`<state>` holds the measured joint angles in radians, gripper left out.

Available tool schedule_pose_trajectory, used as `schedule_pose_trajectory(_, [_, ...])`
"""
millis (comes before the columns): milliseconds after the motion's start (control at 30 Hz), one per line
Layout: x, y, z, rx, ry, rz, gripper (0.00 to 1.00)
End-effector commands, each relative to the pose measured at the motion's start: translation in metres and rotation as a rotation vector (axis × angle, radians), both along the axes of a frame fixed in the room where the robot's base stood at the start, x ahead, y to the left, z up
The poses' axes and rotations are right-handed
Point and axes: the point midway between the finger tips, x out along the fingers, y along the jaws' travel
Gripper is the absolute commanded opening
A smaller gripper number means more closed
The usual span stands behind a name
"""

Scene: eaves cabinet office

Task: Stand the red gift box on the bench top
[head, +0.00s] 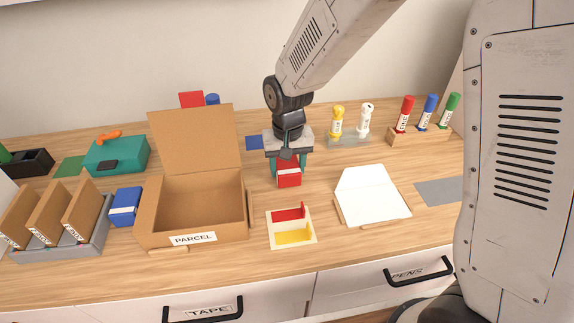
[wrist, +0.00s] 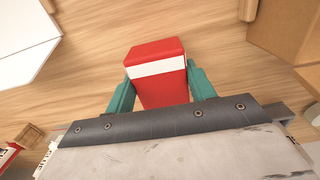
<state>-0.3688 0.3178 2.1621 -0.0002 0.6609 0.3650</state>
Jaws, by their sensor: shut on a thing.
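The red gift box (head: 289,180), with a white band, is between the teal fingers of my gripper (head: 288,166) at the middle of the bench top (head: 230,264). In the wrist view the red box (wrist: 158,88) shows its top and banded side, with a finger of my gripper (wrist: 160,90) against each side. The gripper is shut on it. The box looks about upright. I cannot tell whether its base touches the wood.
An open cardboard parcel box (head: 195,205) stands left of the gripper. A cream tray (head: 292,229) with red and yellow parts lies in front, and a white envelope (head: 370,195) lies to the right. Glue bottles (head: 336,122) and markers (head: 404,113) stand behind right.

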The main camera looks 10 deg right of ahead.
Motion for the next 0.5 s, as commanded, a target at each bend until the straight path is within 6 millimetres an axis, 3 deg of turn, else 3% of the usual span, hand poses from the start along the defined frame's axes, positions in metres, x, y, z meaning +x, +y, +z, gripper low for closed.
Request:
schedule_pose_trajectory(67, [-0.0001, 0.0000, -0.0025, 0.000, 0.000, 0.000, 0.24])
schedule_pose_trajectory(100, [-0.0001, 0.0001, -0.0027, 0.000, 0.000, 0.000, 0.60])
schedule_pose_trajectory(167, [-0.0001, 0.0001, -0.0025, 0.000, 0.000, 0.000, 0.76])
schedule_pose_trajectory(500, [0.0000, 0.0000, 0.0006, 0.000, -0.001, 0.000, 0.76])
